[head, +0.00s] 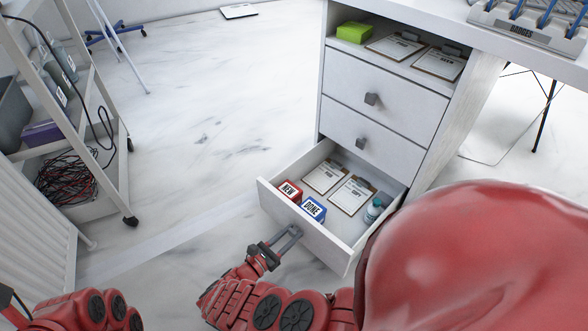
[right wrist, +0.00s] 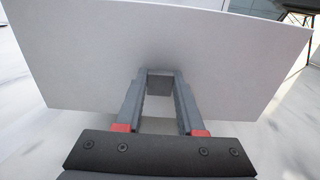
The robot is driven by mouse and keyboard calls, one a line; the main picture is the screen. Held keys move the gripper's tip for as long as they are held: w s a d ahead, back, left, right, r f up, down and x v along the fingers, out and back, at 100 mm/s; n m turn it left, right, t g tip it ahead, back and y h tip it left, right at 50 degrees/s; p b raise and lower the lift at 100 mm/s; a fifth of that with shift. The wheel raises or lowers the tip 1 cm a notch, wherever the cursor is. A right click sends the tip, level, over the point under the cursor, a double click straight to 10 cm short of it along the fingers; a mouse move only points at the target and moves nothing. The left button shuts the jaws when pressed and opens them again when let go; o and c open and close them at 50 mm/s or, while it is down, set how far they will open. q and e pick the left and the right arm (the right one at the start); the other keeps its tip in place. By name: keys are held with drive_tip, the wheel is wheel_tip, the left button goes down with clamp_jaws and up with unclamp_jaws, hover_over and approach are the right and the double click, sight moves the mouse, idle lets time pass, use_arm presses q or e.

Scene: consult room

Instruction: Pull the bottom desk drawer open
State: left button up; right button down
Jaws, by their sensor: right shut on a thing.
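The bottom drawer (head: 327,246) of the white desk (head: 448,135) stands well out from the cabinet, so its inside shows. In it lie two clipboards, a red NEW box (head: 289,191), a blue DONE box (head: 313,209) and a small bottle (head: 373,211). My right gripper (head: 290,236) is at the drawer's front face, shut on the grey square handle (right wrist: 161,86). The right wrist view shows a finger on each side of the handle and the white drawer front (right wrist: 80,70) behind it. My left gripper is not in view; only part of that arm shows at lower left.
Two drawers with grey knobs (head: 371,99) above are closed. An open shelf above them holds a green box (head: 354,32) and clipboards. A wheeled cart (head: 112,160) with cables stands at left. Clear floor lies between cart and desk.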

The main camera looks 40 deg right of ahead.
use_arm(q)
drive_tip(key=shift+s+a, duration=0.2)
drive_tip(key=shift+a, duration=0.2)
use_arm(e)
drive_tip(key=shift+s+a, duration=0.15)
drive_tip(key=shift+a, duration=0.7)
drive_tip(key=c, duration=0.9)
unclamp_jaws()
